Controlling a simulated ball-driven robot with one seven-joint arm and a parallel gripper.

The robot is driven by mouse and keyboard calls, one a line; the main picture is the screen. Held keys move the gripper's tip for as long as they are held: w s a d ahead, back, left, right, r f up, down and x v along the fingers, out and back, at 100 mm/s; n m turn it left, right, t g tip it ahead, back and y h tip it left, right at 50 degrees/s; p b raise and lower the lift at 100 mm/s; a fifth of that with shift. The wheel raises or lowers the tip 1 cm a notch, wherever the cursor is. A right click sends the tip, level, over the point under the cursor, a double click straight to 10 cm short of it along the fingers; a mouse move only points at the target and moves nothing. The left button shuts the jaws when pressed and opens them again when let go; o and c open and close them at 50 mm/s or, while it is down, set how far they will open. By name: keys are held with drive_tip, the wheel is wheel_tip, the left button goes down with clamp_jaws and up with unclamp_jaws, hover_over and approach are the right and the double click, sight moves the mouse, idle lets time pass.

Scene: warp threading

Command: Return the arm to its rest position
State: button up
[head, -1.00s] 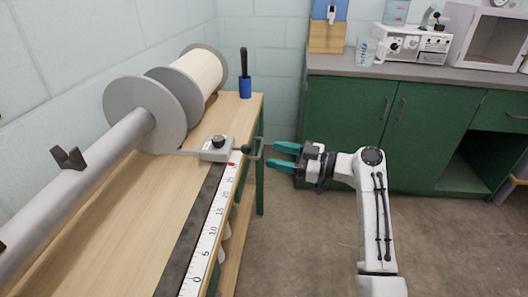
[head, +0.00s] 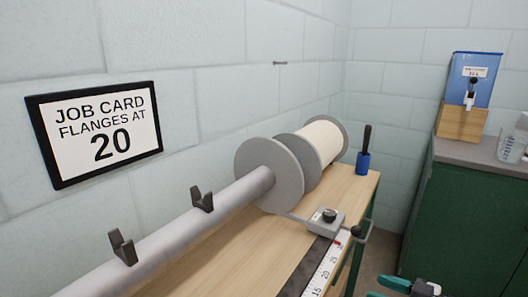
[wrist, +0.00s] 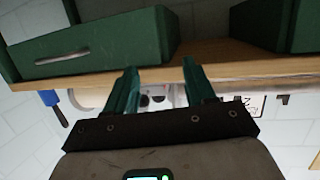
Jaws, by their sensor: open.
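My gripper (head: 386,291) is at the lower right edge of the head view, its teal fingers partly cut off by the frame. In the wrist view, both fingers (wrist: 160,72) stand apart with nothing held between them. The sliding block (head: 326,222) with a dark knob sits on the bench by the ruler (head: 322,270). Its rod and ball handle (head: 357,231) stick out past the bench edge. My gripper is apart from the handle, below and right of it in the head view. Most of my arm is out of the frame.
The bench (head: 230,262) carries a roller with flanges (head: 272,172) and a blue-based brush (head: 363,162). A job card (head: 103,131) reading 20 hangs on the wall. A green cabinet (head: 450,220) with a blue dispenser (head: 473,78) on it stands at right.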

drive_tip(key=s+a+f+m+g+h, duration=0.2)
drive_tip(key=s+f+m+g+h, duration=0.15)
drive_tip(key=s+f, duration=0.6)
drive_tip(key=s+a+f+m+g+h, duration=0.3)
drive_tip(key=s+f, duration=0.4)
drive_tip(key=s, duration=0.6)
drive_tip(key=s+d+m+g+h, duration=0.3)
drive_tip(key=s+g+h, duration=0.15)
drive_tip(key=s, duration=0.95)
wheel_tip(320, 180, up, 18)
drive_tip(key=t+p, duration=0.1)
drive_tip(key=p, duration=1.6)
drive_tip(key=shift+w+p, duration=0.35)
drive_tip(key=shift+w, duration=0.05)
drive_tip(key=shift+r, duration=0.1)
